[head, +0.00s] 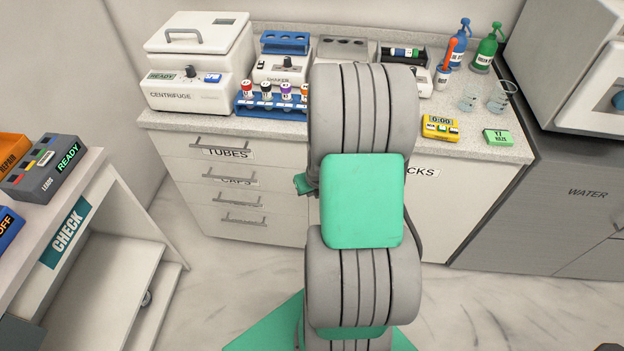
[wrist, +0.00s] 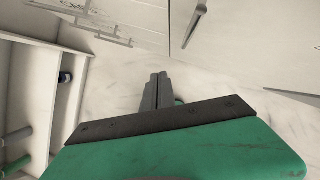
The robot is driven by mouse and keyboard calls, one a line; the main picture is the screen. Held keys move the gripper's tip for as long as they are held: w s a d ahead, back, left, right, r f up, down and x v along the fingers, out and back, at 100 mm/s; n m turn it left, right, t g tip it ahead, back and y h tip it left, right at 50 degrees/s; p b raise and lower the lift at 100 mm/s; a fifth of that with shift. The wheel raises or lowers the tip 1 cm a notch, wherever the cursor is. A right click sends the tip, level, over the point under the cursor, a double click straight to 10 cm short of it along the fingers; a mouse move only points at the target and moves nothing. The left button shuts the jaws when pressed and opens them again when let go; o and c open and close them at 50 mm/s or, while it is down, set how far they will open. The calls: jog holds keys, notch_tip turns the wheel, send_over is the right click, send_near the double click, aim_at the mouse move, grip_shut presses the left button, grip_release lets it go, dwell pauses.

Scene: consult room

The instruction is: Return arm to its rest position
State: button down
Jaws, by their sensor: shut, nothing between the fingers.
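My gripper (wrist: 155,90) shows in the wrist view with its two grey fingers together and nothing between them. It hangs over the pale marble floor, apart from any object. In the head view my grey and green arm stands upright in the middle, and the gripper itself is hidden or cannot be made out there. The arm covers part of the counter (head: 285,131) and the drawers behind it.
A centrifuge (head: 190,95), a blue tube rack (head: 262,108), a yellow timer (head: 440,128) and bottles stand on the counter. A CHECK bench (head: 85,200) is at left, a WATER cabinet (head: 575,190) at right. Open floor (head: 215,280) lies between.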

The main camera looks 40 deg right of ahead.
jog(key=w+a+v, duration=0.1)
jog(key=a+v, duration=0.1)
jog(key=v, duration=0.8)
jog(key=s+a+n+g+y, duration=0.15)
jog(key=s+n, duration=0.35)
jog(key=n, duration=0.9)
jog(key=s+a+n+g, duration=0.3)
jog(key=s+n, duration=0.2)
jog(key=n, duration=0.9)
jog(key=w+a+r+n+t, duration=0.3)
jog(key=w+a+r+n, duration=0.2)
jog(key=a+r+n, duration=0.6)
jog(key=a+r, duration=0.1)
jog(key=a, duration=0.3)
jog(key=shift+r+n+t, duration=0.15)
jog(key=shift+n+t, duration=0.15)
jog(key=shift+t, duration=0.05)
jog(key=shift+w, duration=0.1)
